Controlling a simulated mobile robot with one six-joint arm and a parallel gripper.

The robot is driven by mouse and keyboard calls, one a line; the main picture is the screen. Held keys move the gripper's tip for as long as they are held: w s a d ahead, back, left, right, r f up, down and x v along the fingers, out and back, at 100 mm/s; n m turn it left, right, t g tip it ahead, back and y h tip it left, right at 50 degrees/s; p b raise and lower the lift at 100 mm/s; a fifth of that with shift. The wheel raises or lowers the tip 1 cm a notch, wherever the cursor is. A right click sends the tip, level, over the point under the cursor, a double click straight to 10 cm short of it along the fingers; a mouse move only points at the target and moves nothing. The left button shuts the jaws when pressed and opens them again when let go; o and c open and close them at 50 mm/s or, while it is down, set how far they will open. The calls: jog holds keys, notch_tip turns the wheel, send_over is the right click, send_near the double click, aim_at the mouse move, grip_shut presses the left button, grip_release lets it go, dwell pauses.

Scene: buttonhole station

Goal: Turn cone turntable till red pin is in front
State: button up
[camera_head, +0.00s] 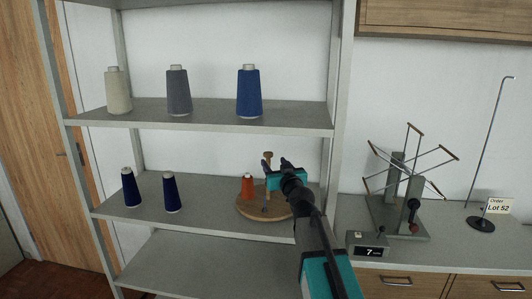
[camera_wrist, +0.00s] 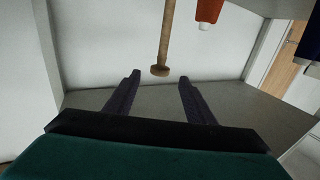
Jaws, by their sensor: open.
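The turntable (camera_head: 281,213) is a round wooden disc on the lower middle shelf. An orange cone (camera_head: 247,187) stands on its left part; it shows partly in the wrist view (camera_wrist: 207,14). A wooden post with a knobbed top (camera_head: 267,158) rises from the disc, also in the wrist view (camera_wrist: 165,38). A thin bluish upright mark, perhaps a pin, shows at the disc's front; I cannot make out a red pin. My gripper (camera_head: 279,165) is above the disc's right side, beside the post. In the wrist view (camera_wrist: 160,77) its fingers are apart and empty, with the knob just beyond them.
Two dark blue cones (camera_head: 129,188) (camera_head: 171,192) stand left on the same shelf. Beige (camera_head: 118,92), grey (camera_head: 178,92) and blue (camera_head: 249,92) cones stand on the shelf above. A yarn winder (camera_head: 400,190) stands on the right counter.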

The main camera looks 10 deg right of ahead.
jog(key=w+a+p, duration=0.1)
jog(key=w+p, duration=0.2)
jog(key=w, duration=0.9)
jog(key=shift+a, duration=0.3)
jog(key=shift+w, duration=0.1)
jog(key=shift+c, duration=0.4)
grip_shut()
jog(key=shift+a+f+y+b, duration=0.15)
jog(key=shift+a+y+b, duration=0.15)
jog(key=shift+b, duration=0.65)
